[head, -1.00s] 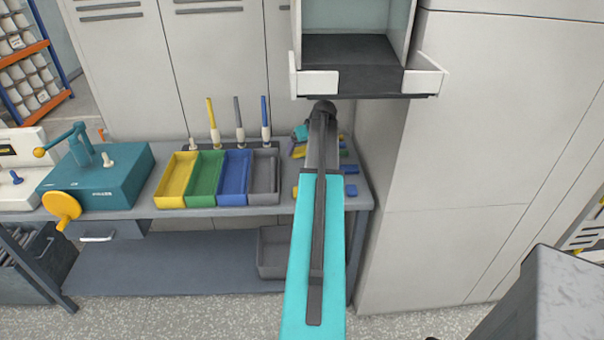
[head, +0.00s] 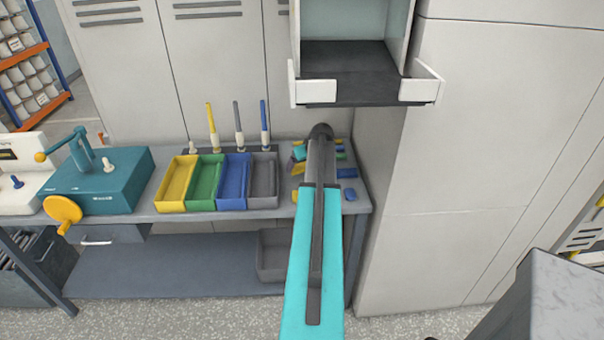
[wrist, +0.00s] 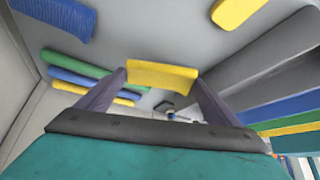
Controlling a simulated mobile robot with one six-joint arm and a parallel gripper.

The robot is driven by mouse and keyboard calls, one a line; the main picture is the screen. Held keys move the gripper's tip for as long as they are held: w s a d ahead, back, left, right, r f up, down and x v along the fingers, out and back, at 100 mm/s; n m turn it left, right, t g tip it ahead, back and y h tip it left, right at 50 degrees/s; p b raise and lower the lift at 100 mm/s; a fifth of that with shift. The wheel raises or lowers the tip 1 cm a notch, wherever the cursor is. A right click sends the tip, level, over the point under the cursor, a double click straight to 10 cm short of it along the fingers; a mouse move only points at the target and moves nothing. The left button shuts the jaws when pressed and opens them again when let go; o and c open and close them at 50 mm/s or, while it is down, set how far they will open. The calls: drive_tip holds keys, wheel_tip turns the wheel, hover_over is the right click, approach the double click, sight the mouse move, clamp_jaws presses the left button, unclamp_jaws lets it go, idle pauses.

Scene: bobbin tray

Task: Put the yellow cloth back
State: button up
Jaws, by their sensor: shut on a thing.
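My gripper (wrist: 162,92) is shut on a yellow cloth (wrist: 162,75), which spans between its two dark fingertips in the wrist view. In the head view my arm hides most of the gripper, which is low over the right end of the bench. Another yellow piece (wrist: 237,10) lies apart from the gripper at the top of the wrist view. I cannot tell whether the held cloth touches the bench.
Blue pieces (head: 350,194) lie at the bench's right end. Green (wrist: 75,65) and other coloured strips lie left of the fingers. Yellow, green, blue and grey bins (head: 263,201) stand left of the arm. A tall cabinet (head: 450,150) borders the right; an open shelf unit (head: 350,90) hangs above.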

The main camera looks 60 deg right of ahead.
drive_tip(key=shift+f+p, duration=0.5)
drive_tip(key=shift+f, duration=1.35)
drive_tip(key=shift+f, duration=0.15)
drive_tip(key=o, duration=0.9)
drive_tip(key=shift+r, duration=0.2)
drive_tip(key=b+v, duration=0.2)
drive_tip(key=v, duration=1)
drive_tip(key=shift+b, duration=0.35)
drive_tip(key=shift+w, duration=0.1)
